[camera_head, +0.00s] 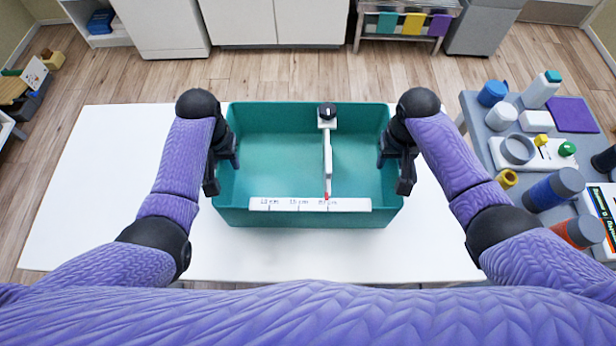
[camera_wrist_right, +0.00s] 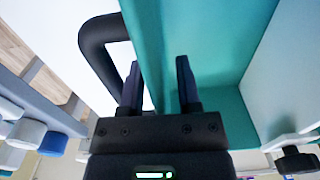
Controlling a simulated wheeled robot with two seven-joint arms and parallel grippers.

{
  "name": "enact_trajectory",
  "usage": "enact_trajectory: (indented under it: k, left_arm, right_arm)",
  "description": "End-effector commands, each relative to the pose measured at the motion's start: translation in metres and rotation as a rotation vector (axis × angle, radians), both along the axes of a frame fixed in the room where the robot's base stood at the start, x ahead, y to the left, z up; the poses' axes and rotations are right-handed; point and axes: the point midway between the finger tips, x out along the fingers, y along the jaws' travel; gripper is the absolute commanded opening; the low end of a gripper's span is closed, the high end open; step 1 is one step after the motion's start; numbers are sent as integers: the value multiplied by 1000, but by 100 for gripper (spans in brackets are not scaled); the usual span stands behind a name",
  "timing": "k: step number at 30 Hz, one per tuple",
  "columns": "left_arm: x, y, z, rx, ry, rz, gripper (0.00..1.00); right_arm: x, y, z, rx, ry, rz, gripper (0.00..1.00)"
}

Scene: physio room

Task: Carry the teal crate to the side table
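The teal crate (camera_head: 270,150) stands level on a white table (camera_head: 95,190), in the middle of the head view. A white scale strip (camera_head: 310,204) with centimetre marks runs along its near rim. A white bar with a black knob (camera_head: 327,112) crosses it from far to near. My left gripper (camera_head: 222,172) is at the left wall, fingers apart on either side of it. My right gripper (camera_head: 396,172) is at the right wall; in the right wrist view (camera_wrist_right: 159,85) its fingers stand apart astride the teal rim, with a gap. A black handle (camera_wrist_right: 92,50) shows outside that wall.
A grey table (camera_head: 480,125) at the right is crowded with bottles, jars, a purple cloth (camera_head: 572,114) and a white tray. The white table is bare around the crate. Wooden floor lies beyond, with cabinets (camera_head: 275,20) at the back.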

Motion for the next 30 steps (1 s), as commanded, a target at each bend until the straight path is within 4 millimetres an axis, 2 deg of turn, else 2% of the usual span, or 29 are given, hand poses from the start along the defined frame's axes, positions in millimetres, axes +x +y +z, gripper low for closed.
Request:
enact_trajectory:
  k: [7, 15, 19, 23, 30]
  left_arm:
    - [1, 0, 6, 0, -3, 0, 42]
    - [1, 0, 62, 1, -4, 0, 42]
    - [0, 0, 74, 1, 0, 1, 42]
    - [0, 0, 75, 1, 0, 1, 42]
    - [0, 0, 75, 0, 0, 0, 42]
  right_arm:
    - [0, 0, 0, 0, 0, 0, 42]
    - [0, 0, 0, 0, 0, 0, 42]
    - [1, 0, 4, 1, -2, 0, 42]
    - [1, 0, 30, 2, -6, 3, 42]
    - [0, 0, 95, 0, -5, 2, 42]
